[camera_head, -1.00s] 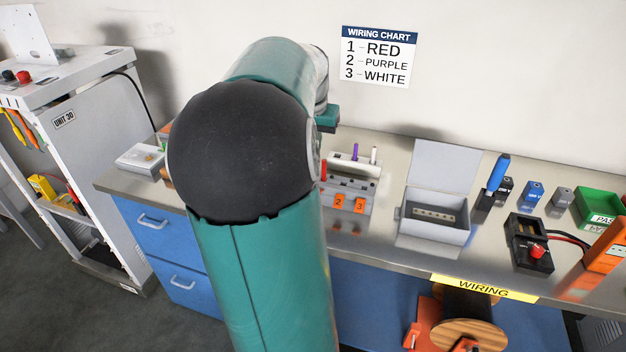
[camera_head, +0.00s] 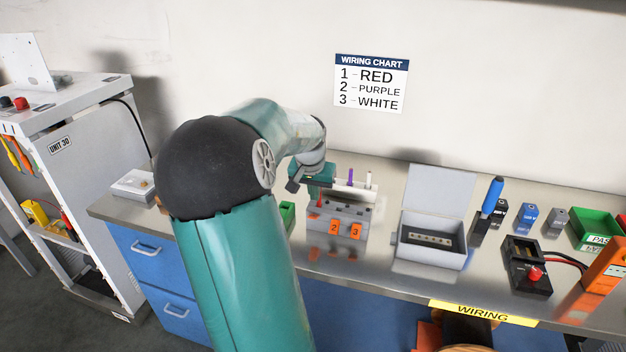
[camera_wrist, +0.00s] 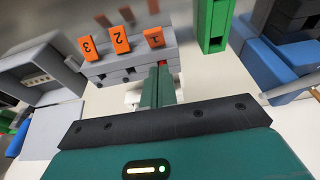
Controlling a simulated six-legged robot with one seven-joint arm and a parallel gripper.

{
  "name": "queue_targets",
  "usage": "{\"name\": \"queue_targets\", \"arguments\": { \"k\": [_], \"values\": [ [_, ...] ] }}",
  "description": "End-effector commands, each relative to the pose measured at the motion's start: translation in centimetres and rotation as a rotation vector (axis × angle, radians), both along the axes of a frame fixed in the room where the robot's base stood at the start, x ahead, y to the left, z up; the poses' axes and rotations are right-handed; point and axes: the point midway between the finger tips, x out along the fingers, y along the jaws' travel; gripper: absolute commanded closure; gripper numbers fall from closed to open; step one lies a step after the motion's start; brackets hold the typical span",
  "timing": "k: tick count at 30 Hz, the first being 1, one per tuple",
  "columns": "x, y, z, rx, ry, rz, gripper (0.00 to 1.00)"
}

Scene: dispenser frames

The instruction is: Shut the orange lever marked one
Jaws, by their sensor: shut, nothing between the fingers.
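The grey terminal block (camera_head: 345,211) stands on the bench, with orange levers marked two (camera_head: 333,227) and three (camera_head: 355,231) on its front. The orange lever marked one (camera_wrist: 154,37) shows in the wrist view beside lever two (camera_wrist: 120,40) and looks shorter than the other two; how far it is open I cannot tell. My gripper (camera_wrist: 159,68) is shut and empty, its fingertips over the block close to lever one and a bit of red (camera_wrist: 162,63). Contact is not clear. In the head view my gripper is at the block's left end.
A wiring chart (camera_head: 371,83) hangs on the wall. Bare bench lies in front.

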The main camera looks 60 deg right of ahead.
Motion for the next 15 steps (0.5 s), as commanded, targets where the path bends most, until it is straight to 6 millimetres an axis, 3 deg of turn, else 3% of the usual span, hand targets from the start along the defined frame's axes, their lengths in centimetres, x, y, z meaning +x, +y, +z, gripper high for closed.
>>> {"name": "queue_targets", "arguments": {
  "k": [6, 15],
  "values": [
    [-0.2, 1.5, -2.8, 0.001, 0.0, 0.001, 1.0],
    [-0.3, 1.9, -3.5, -0.001, 0.0, 0.0, 1.0]
  ]
}}
